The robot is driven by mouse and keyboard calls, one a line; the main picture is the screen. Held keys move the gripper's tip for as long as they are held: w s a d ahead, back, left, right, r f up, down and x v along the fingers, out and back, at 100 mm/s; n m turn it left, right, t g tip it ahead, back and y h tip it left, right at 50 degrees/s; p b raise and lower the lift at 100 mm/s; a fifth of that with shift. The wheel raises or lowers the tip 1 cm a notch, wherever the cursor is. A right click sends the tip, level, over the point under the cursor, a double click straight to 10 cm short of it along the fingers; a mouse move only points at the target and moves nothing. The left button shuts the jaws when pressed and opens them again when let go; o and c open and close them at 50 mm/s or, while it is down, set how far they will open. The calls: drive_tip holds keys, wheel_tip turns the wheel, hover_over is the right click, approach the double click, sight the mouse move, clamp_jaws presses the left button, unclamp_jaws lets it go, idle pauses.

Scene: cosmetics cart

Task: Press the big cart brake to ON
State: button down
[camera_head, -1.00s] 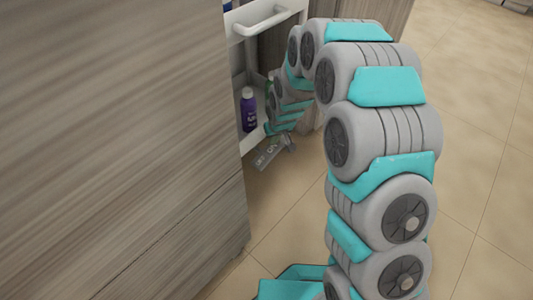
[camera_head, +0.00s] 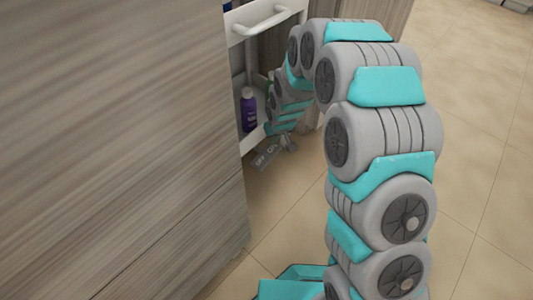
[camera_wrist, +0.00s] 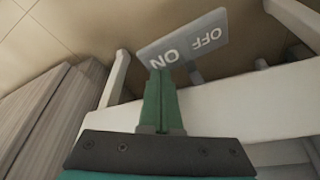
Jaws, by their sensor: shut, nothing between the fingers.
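The big cart brake (camera_wrist: 190,50) is a grey plate marked ON and OFF in white. In the wrist view the ON half is at the left, right by my fingertips, and the OFF half is farther right. The brake also shows low beside the cart in the head view (camera_head: 263,159), looking tilted. My gripper (camera_wrist: 160,76) is shut and empty, its green fingers together at the lower edge of the ON half. I cannot tell whether they touch it. In the head view my arm largely hides the gripper.
The white cart (camera_head: 241,75) has a handle (camera_head: 264,22) and holds a purple bottle (camera_head: 248,110). A large wood-grain cabinet (camera_head: 110,130) fills the left. The tiled floor (camera_head: 480,150) is open at the right.

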sight(273, 148)
drive_tip(key=shift+f, duration=1.2)
idle(0.6)
drive_tip(key=shift+r, duration=0.1)
drive_tip(key=shift+r+p, duration=0.9)
drive_tip(key=shift+r, duration=2.5)
